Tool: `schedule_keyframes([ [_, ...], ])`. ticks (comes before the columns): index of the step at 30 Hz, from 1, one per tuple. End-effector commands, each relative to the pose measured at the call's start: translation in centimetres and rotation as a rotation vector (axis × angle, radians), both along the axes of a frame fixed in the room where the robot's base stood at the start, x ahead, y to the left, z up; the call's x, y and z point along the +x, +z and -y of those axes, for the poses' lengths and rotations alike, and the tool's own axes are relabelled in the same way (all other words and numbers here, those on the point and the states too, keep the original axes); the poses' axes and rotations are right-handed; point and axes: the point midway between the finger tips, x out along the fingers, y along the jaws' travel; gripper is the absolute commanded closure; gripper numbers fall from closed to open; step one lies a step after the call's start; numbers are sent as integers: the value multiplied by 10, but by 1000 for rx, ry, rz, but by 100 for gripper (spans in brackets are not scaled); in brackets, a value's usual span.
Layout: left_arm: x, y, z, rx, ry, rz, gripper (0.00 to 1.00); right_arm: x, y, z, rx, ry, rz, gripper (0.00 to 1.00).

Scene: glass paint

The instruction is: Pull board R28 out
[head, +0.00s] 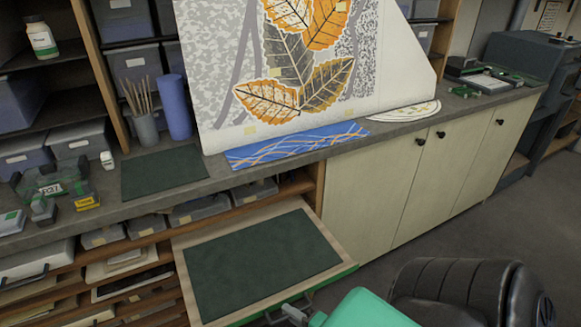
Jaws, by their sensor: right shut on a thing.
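A pale wooden board (186,284) with a dark green mat on top sticks out from the shelving under the counter, at the lower middle of the head view. It has a green front edge, and no number on it can be read. My right gripper (290,312) is at this front edge, low in the picture, and is shut on the board's front, seemingly at a handle. My own wrist partly hides the grip. My left gripper is not in view.
The counter (225,182) above holds a second green mat (163,171), a blue patterned strip (295,145) and a large leaf picture (290,70). Closed cream cupboards (385,190) stand right of the board. A black padded seat (465,292) is at lower right. Floor beyond is clear.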

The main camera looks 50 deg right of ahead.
Motion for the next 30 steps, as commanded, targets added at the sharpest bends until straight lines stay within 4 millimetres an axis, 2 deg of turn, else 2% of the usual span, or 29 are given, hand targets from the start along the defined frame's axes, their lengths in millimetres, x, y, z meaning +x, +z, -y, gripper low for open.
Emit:
schedule_keyframes([
  [2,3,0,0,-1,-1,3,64,0,-1,0,1,-1,-2,100],
  [3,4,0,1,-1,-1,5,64,0,-1,0,1,-1,-2,87],
  [6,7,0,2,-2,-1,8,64,0,-1,0,0,0,-1,68],
  [15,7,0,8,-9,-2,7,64,-1,0,0,0,0,-1,68],
  [19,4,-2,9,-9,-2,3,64,-8,0,0,1,-1,-3,68],
  [24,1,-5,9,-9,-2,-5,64,-33,3,2,1,-2,-3,68],
  [30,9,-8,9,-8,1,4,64,-71,9,4,0,-2,-4,68],
])
